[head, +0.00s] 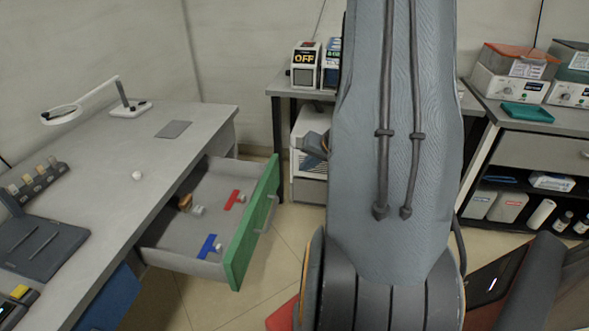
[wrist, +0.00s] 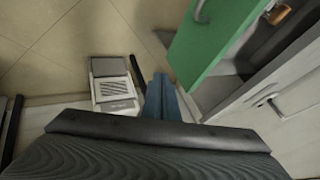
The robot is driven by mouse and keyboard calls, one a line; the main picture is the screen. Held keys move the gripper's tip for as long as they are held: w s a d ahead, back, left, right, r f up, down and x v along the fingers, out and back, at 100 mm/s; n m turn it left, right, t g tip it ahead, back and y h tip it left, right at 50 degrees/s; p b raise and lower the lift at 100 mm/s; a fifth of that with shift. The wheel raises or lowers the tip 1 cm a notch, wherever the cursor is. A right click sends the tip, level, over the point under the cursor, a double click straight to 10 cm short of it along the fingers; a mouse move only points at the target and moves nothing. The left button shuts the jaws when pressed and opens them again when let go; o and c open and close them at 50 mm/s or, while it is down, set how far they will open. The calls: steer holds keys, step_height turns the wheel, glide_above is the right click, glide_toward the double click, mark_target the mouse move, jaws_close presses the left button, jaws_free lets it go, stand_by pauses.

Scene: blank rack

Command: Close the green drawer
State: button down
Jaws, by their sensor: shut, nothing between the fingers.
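The green drawer (head: 253,226) stands pulled out from the grey desk, its front panel and grey handle facing right. Its open tray holds a red piece, a blue piece, a brown item and small white pieces. The green front also shows in the wrist view (wrist: 212,42), upper right, with its handle at the top. My gripper (wrist: 161,78) shows in the wrist view as two blue-grey fingers side by side, shut and empty. Its tips appear just left of the green panel's lower corner, and I cannot tell the depth gap.
The desk (head: 100,170) carries a lamp (head: 122,98), a small white ball (head: 137,176) and a dark tray (head: 40,245). A blue drawer front (head: 108,298) sits below. A back table and a right-hand rack (head: 540,120) hold equipment. Tiled floor lies clear right of the drawer.

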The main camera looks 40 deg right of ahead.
steer(key=b, duration=0.2)
glide_toward(278, 178)
step_height(278, 178, down, 4)
steer(key=d, duration=0.2)
steer(key=shift+w+a+r, duration=0.15)
steer(key=shift+w+a, duration=0.35)
steer(key=shift+w, duration=0.1)
steer(key=shift+w+a+r, duration=0.15)
steer(key=shift+w+a, duration=0.3)
steer(key=shift+w, duration=0.15)
